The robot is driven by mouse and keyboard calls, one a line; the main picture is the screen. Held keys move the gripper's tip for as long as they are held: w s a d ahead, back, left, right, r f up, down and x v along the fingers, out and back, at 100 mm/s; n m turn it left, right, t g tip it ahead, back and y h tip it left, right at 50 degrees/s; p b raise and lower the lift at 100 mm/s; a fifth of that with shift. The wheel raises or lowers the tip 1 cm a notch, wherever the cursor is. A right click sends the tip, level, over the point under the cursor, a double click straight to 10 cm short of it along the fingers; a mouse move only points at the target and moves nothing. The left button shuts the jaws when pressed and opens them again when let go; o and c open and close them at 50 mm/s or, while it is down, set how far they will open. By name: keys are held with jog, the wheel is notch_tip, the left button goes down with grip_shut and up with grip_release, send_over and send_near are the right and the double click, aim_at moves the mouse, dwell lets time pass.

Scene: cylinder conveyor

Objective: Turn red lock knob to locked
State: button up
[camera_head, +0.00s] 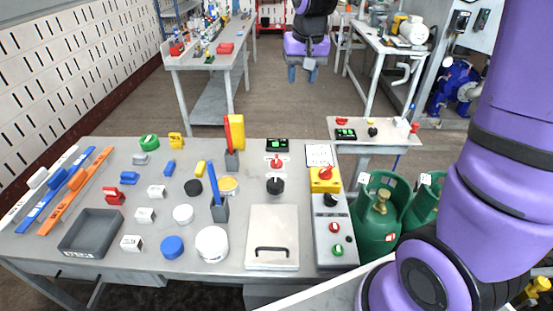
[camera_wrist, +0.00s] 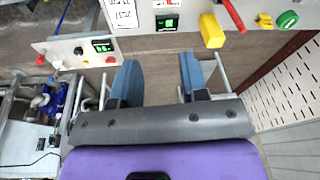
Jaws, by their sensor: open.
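In the head view a red knob (camera_head: 325,173) sits on a yellow base on the right side of the main table, behind a grey control box. Another red knob (camera_head: 277,161) stands on a white plate nearby. I cannot tell from markings which is the lock knob or its setting. The wrist view shows my gripper (camera_wrist: 163,78) with two blue fingers wide apart and nothing between them, over the floor beyond the table's far edge. The yellow-based knob is not visible in the wrist view.
The control box (camera_head: 322,212) has black, red and green knobs. A green display (camera_head: 277,145) and a white card (camera_head: 318,155) lie near the far edge. A side table (camera_head: 370,139) and green cylinders (camera_head: 379,222) are at right.

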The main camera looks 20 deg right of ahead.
jog(key=w+f+g, duration=0.1)
jog(key=w+f, duration=0.8)
jog(key=f, duration=0.3)
jog(key=m+g, duration=0.1)
jog(key=m, duration=0.1)
send_over(277, 159)
notch_tip(277, 159, down, 15)
notch_tip(277, 159, down, 11)
jog(key=shift+w+r, duration=0.1)
jog(key=shift+w, duration=0.05)
grip_shut()
